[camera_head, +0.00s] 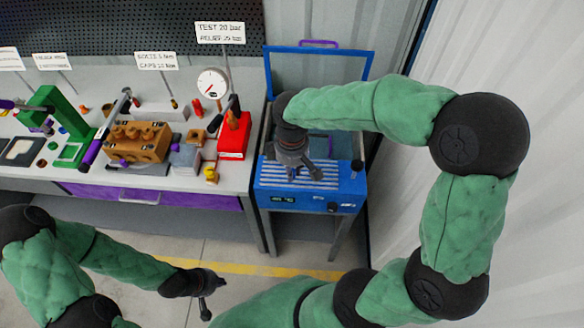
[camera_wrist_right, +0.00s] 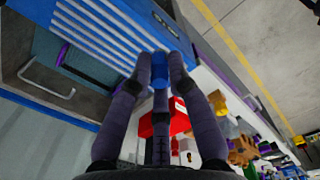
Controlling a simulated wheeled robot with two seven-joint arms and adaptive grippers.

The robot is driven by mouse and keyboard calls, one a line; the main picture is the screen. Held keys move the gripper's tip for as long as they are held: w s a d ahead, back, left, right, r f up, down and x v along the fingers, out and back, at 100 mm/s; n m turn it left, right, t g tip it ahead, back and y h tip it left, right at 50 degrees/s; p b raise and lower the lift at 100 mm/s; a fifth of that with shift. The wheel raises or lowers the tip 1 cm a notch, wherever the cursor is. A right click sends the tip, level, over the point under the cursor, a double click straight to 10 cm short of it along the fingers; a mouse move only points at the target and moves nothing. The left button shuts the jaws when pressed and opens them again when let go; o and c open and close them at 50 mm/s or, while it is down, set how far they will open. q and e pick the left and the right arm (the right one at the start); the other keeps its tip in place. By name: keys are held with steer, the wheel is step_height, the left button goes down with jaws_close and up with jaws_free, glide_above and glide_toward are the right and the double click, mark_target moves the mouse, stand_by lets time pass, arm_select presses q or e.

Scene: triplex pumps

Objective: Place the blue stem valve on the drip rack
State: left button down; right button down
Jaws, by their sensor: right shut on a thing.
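My right gripper (camera_head: 309,174) hangs over the blue washing station at the right, just above its slatted drip rack (camera_head: 276,176). In the right wrist view, the gripper (camera_wrist_right: 160,75) is shut on the blue stem valve (camera_wrist_right: 159,70), whose blue part shows between the fingertips. The rack's pale slats (camera_wrist_right: 85,35) lie beyond the fingers, to the upper left. I cannot tell whether the valve touches the rack. In the head view the valve is hidden by the gripper. My left gripper (camera_head: 214,296) is low over the floor, with its fingers apart and nothing visible between them.
The station's raised blue lid frame (camera_head: 318,48) stands behind the rack. To the left, the workbench (camera_head: 232,178) holds a red block (camera_head: 234,138), a gauge (camera_head: 213,83), a brown pump block (camera_head: 138,142) and a green press (camera_head: 62,120). The floor in front is clear.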

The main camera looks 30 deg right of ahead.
steer(key=w+d+f, duration=0.1)
steer(key=w+f, duration=0.1)
steer(key=w+d+f+b, duration=0.1)
steer(key=w+f, duration=0.1)
steer(key=w, duration=0.1)
steer(key=w+d+f+b, duration=0.1)
steer(key=w+f, duration=0.1)
steer(key=f, duration=0.1)
steer(key=shift+w+d, duration=0.2)
steer(key=shift+w, duration=0.05)
steer(key=shift+w+f, duration=0.2)
steer(key=shift+f, duration=0.1)
steer(key=shift+w+d+f+b, duration=0.1)
steer(key=shift+f+b, duration=0.45)
steer(key=shift+f, duration=1)
steer(key=shift+f, duration=0.1)
steer(key=c, duration=1.6)
jaws_free()
steer(key=shift+f, duration=0.1)
steer(key=o, duration=0.4)
step_height(320, 180, up, 12)
steer(key=p, duration=0.3)
steer(key=shift+r, duration=0.2)
